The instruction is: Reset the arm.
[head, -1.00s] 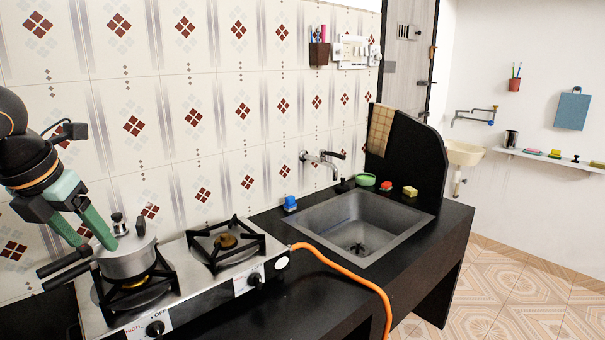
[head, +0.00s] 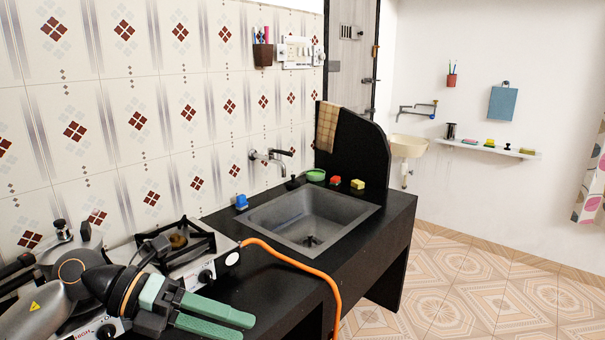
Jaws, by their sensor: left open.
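My left gripper (head: 232,318) reaches in from the lower left and points right. Its two green fingers are apart with nothing between them, so it is open. It hangs in front of the stove (head: 222,262) and the black counter. The pressure cooker (head: 62,232) stands on the left burner, mostly hidden behind my left arm; its top weight and part of its handle show. The right burner is bare. My right gripper is not in view.
An orange hose (head: 312,270) runs from the stove over the counter's front edge. The tiled floor (head: 440,290) at right is clear.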

